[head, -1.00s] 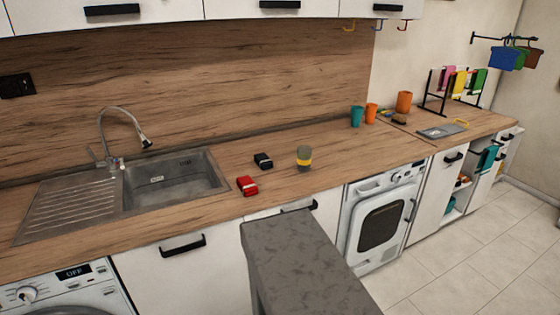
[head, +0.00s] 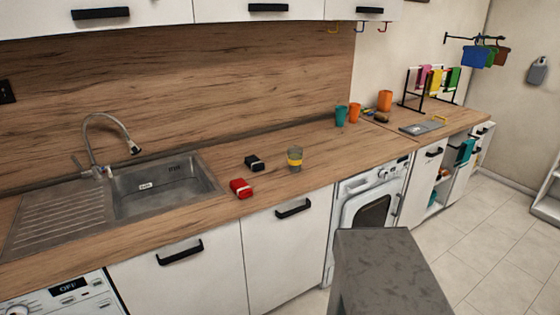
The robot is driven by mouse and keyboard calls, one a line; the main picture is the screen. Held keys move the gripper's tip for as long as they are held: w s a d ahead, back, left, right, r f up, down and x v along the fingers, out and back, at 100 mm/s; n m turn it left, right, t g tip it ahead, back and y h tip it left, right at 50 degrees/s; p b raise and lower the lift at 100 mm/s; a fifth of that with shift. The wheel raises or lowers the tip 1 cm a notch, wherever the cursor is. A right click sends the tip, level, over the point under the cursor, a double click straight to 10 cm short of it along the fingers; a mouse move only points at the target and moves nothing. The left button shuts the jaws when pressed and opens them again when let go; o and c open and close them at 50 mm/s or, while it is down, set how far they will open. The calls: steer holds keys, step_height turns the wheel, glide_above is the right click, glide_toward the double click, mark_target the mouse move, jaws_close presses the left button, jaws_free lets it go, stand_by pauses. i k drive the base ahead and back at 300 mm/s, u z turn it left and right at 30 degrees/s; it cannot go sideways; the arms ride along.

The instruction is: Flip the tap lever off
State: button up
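The tap (head: 97,135) stands at the back edge of the sink, with its curved spout reaching over the basin. Its small lever (head: 76,163) sticks up and to the left at the tap's base; it is too small to tell its exact setting. No running water can be made out below the spout. The metal sink (head: 165,187) has its basin on the right and a ribbed drainer on the left. My gripper is not in view.
A grey-topped stand or table (head: 385,265) is in the near foreground. On the counter are a red item (head: 240,188), a black item (head: 254,162) and a grey-yellow cup (head: 295,160). Free floor (head: 480,240) lies at the right.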

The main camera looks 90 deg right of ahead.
mark_target(85, 173)
steer(key=z, duration=0.1)
steer(key=k, duration=0.25)
steer(key=z, duration=1.85)
steer(key=k, duration=0.55)
steer(key=u, duration=0.2)
steer(key=i, duration=0.55)
